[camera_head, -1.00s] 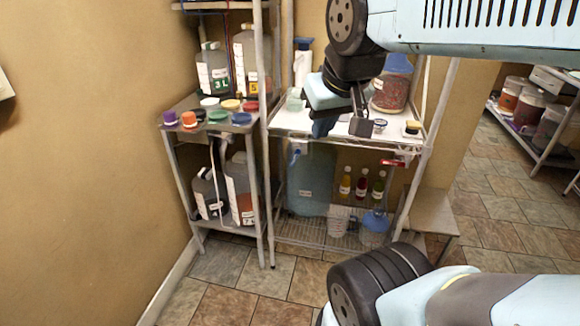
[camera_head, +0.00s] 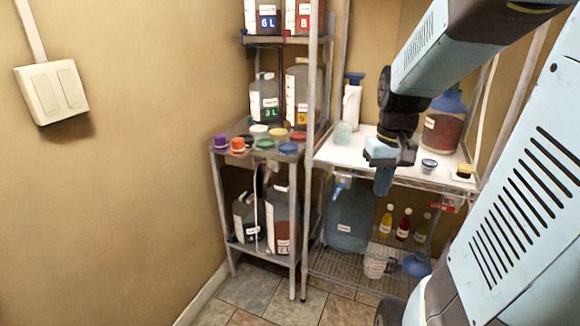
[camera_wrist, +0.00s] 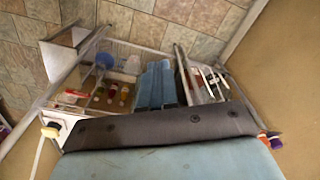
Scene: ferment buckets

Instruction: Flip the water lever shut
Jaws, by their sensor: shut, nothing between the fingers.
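The large blue-tinted water jug (camera_head: 348,222) stands on the lower wire shelf of the right rack. Its blue tap with the lever (camera_head: 340,187) is near the jug's upper left, just under the white worktop; the lever's exact position is too small to tell. My gripper (camera_head: 383,186) is shut and empty, fingers pointing down in front of the worktop's front edge. In the picture it is right of the tap and apart from it. In the wrist view my blue fingers (camera_wrist: 156,86) are together; I cannot make out the tap there.
The white worktop (camera_head: 340,150) carries a spray bottle (camera_head: 352,102), a blue-lidded jar (camera_head: 444,122) and small cups. Several small bottles (camera_head: 403,225), a measuring cup (camera_head: 375,264) and a blue jug (camera_head: 417,265) stand below. The left rack (camera_head: 219,149) holds lids and canisters.

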